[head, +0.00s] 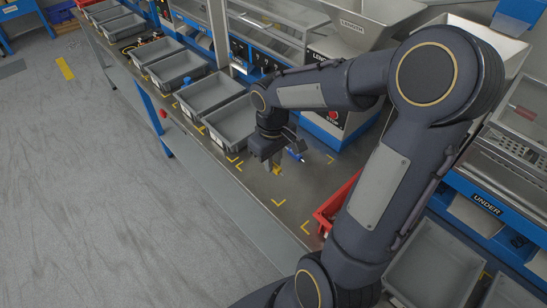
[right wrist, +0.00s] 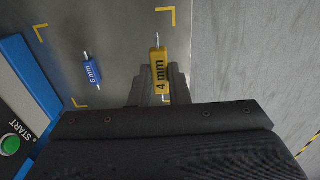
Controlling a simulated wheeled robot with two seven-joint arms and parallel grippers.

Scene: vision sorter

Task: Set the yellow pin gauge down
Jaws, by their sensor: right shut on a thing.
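The yellow pin gauge (right wrist: 160,63) is marked "4 mm" and has a thin metal pin at its end. My right gripper (right wrist: 158,90) is shut on it in the right wrist view. In the head view my right gripper (head: 273,164) points down over the grey bench, with a bit of the yellow gauge (head: 278,171) showing at its fingertips. I cannot tell whether the gauge touches the bench. A blue pin gauge (right wrist: 92,72) lies on the bench apart from the gripper, and it also shows in the head view (head: 295,155). My left gripper is not in view.
Yellow corner marks (head: 278,201) are on the bench around the gripper. A grey tray (head: 228,145) stands to the left, with several more behind. A red bin (head: 322,214) stands to the right, partly behind my arm. A green START button (right wrist: 10,146) is at the bench's machine side.

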